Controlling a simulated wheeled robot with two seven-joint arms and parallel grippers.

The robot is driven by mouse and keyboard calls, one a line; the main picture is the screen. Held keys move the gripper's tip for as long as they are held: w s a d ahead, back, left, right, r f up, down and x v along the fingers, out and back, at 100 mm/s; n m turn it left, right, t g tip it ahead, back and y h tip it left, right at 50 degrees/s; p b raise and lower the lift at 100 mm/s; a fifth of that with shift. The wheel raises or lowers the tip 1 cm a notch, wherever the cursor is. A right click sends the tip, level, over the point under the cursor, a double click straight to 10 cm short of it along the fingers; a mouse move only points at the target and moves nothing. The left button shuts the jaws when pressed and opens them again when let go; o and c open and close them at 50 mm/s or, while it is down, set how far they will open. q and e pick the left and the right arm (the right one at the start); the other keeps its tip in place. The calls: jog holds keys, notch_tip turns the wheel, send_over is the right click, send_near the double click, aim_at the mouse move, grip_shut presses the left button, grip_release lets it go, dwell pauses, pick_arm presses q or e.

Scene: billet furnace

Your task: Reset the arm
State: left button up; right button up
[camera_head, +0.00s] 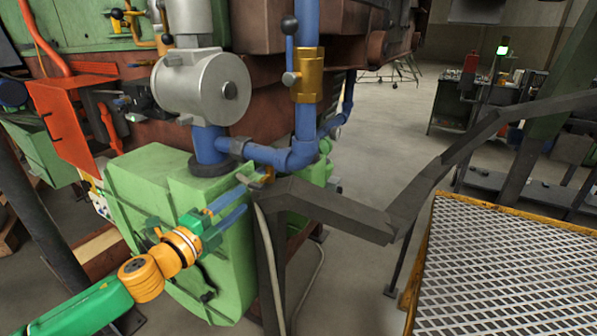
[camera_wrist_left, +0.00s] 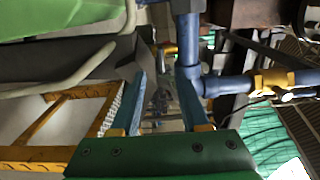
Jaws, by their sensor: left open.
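My left arm, green with orange joints, comes in from the lower left in the head view. Its left gripper (camera_head: 228,207) is open, with two blue fingers and nothing between them. It is in front of the green machine housing (camera_head: 145,200), near the dark grey railing (camera_head: 330,205). In the left wrist view the open left gripper (camera_wrist_left: 160,95) shows its two blue fingers apart, with pipes beyond them. My right gripper is not in view.
Blue pipes (camera_head: 308,110) with a brass valve (camera_head: 308,75) and a grey cylinder (camera_head: 205,88) stand above the housing. A yellow-edged grating platform (camera_head: 510,270) lies at right. A cluttered workbench (camera_head: 460,100) stands behind. Open floor lies between.

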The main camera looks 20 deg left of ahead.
pick_arm(q)
jog(key=s+f+n+g+y, duration=0.35)
jog(key=s+f+n, duration=0.2)
jog(key=f, duration=0.45)
jog(key=s+f+n+g+y, duration=0.2)
jog(key=s+f+n+g, duration=0.2)
jog(key=f+n, duration=0.4)
jog(key=s+d+f+n+g+h, duration=0.2)
jog(key=s+d+f+g, duration=0.25)
jog(key=s+d, duration=0.35)
jog(key=s+d+f+n+g+h, duration=0.25)
jog(key=s+d+f, duration=0.25)
jog(key=d, duration=0.4)
notch_tip(320, 180, down, 16)
jog(key=s+m+g, duration=0.1)
jog(key=s, duration=0.1)
jog(key=s+a+f+g, duration=0.1)
jog(key=s+a+f, duration=0.1)
jog(key=s+f, duration=0.8)
jog(key=shift+s+a+f, duration=0.35)
jog(key=shift+s, duration=0.85)
jog(key=shift+g, duration=0.25)
